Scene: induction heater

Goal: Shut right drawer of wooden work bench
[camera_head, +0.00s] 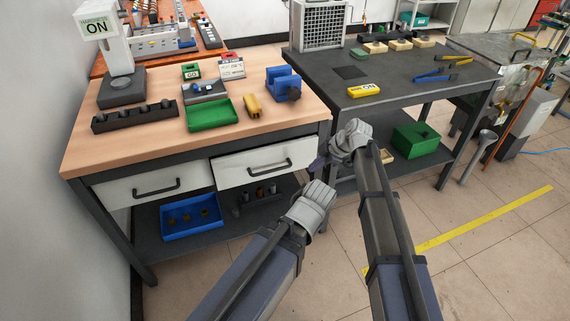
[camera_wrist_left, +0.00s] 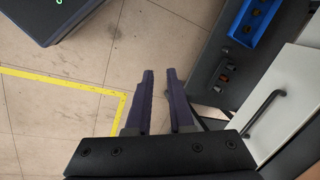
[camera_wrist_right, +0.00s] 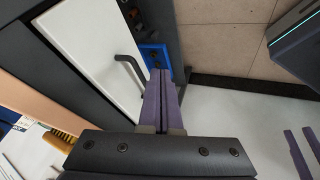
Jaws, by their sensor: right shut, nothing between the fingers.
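The wooden work bench (camera_head: 150,147) has two white drawers side by side under its top. The right drawer (camera_head: 235,170) has a dark bar handle (camera_head: 270,168), and its front seems to stand slightly proud of the bench; how far is hard to tell. My right gripper (camera_head: 320,163) is shut and empty beside the right end of that drawer front. In the right wrist view its fingertips (camera_wrist_right: 160,73) are near the drawer front (camera_wrist_right: 95,55) and handle; contact cannot be told. My left gripper (camera_wrist_left: 160,72) is open and empty; its fingers are hidden in the head view.
The left drawer (camera_head: 120,193) looks closed. A blue tray (camera_head: 190,231) sits on the lower shelf. A green tray (camera_head: 212,114) and a blue vise (camera_head: 283,83) stand on the bench top. A dark table (camera_head: 420,95) stands right of the bench. Floor in front is clear.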

